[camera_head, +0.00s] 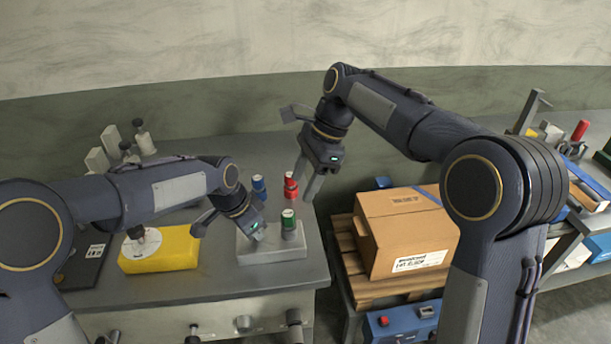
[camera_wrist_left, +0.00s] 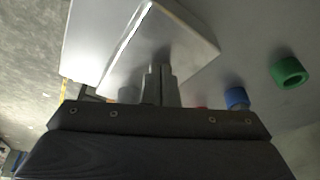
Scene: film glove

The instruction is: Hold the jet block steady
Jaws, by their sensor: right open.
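The jet block (camera_head: 272,254) is a pale grey block on the bench. A green-collared jet (camera_head: 289,225) stands upright at its right part. A blue jet (camera_head: 259,187) and a red jet (camera_head: 290,185) show behind; what they stand on is hard to tell. My left gripper (camera_head: 259,236) reaches down at the block's top left. In the left wrist view its fingers (camera_wrist_left: 158,84) look close together in front of a pale block face; whether they grip it is unclear. My right gripper (camera_head: 309,182) is open, pointing down beside the red jet.
A cardboard box (camera_head: 405,230) sits on a wooden pallet to the right. Knobs stick out of the bench front. A blue case (camera_head: 400,325) is below the pallet.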

